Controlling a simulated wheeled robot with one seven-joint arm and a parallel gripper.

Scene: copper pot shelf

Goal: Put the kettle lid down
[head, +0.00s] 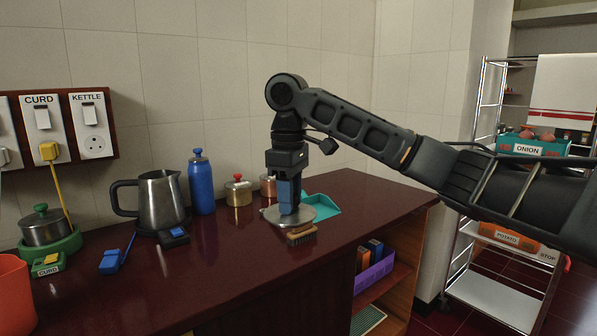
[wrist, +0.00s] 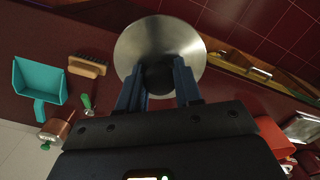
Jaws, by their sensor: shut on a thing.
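The kettle lid is a round silver disc with a dark knob; it shows in the head view (head: 322,208) and large in the wrist view (wrist: 190,42). My gripper (head: 288,210) points down over the right part of the counter. In the wrist view its two blue fingers (wrist: 158,78) are shut on the lid's knob. The lid looks about level; I cannot tell whether it touches the counter. The steel kettle (head: 160,202) with a black handle stands farther left on the counter, apart from the lid.
A wooden brush (head: 301,235) lies close by the lid, and a teal dustpan (head: 322,204) lies behind it. A copper pot (head: 268,186), a brass pot (head: 238,193) and a blue bottle (head: 201,185) stand by the wall. The dark red counter (head: 225,265) is clear in front.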

